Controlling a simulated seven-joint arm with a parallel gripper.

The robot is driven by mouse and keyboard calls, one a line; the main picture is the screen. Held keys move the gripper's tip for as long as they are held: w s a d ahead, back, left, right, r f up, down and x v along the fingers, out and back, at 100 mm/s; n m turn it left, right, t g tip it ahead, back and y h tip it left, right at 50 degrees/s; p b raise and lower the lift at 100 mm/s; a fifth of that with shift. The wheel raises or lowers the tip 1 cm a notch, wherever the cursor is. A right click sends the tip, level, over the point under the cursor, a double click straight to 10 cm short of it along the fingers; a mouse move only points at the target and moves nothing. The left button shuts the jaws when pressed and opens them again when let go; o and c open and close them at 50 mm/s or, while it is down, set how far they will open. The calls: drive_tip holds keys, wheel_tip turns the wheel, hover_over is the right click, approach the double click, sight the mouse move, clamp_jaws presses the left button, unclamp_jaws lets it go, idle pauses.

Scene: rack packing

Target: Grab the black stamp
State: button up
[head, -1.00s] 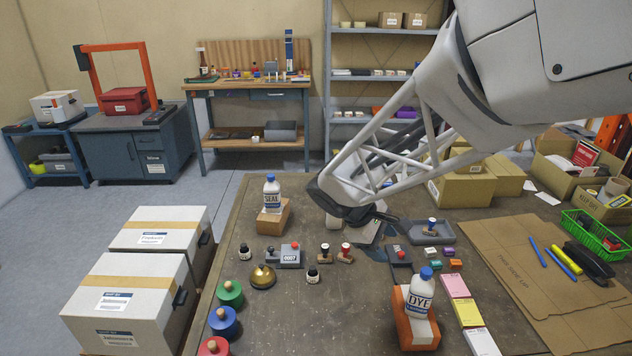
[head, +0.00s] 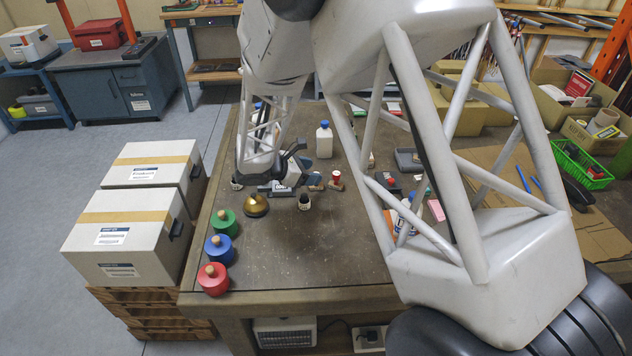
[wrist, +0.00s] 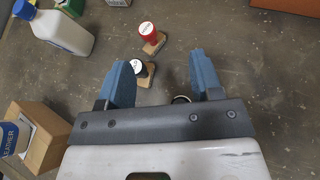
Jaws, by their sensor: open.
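The black stamp (wrist: 149,68) has a dark knob with a pale top and a wooden base. In the wrist view it stands just beyond my left fingertip, which partly covers it. In the head view the stamp (head: 314,182) is small, beside my gripper and partly hidden by it. My gripper (wrist: 163,82) is open, with nothing held between its blue fingers. In the head view my gripper (head: 300,163) is low over the table near the stamps. A similar red stamp (wrist: 149,33) stands just past the black one; it also shows in the head view (head: 336,180).
A white bottle (wrist: 66,32) and a cardboard box (wrist: 40,138) are left of my gripper in the wrist view. A brass bell (head: 256,205) and a dark ink bottle (head: 304,201) stand near my gripper. The table's front middle is clear.

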drive_tip(key=w+a+f+n, duration=0.1)
drive_tip(key=a+f+t, duration=0.1)
drive_tip(key=f, duration=0.1)
drive_tip(key=w+a+f+n, duration=0.1)
drive_tip(key=a, duration=0.1)
drive_tip(key=shift+w+a+f+n+t, duration=0.1)
drive_tip(key=shift+w+f+n+t, duration=0.2)
drive_tip(key=shift+t, duration=0.1)
drive_tip(key=shift+x, duration=1.35)
drive_tip(key=shift+r+x, duration=0.2)
drive_tip(key=shift+x, duration=2.4)
drive_tip(key=c, duration=1)
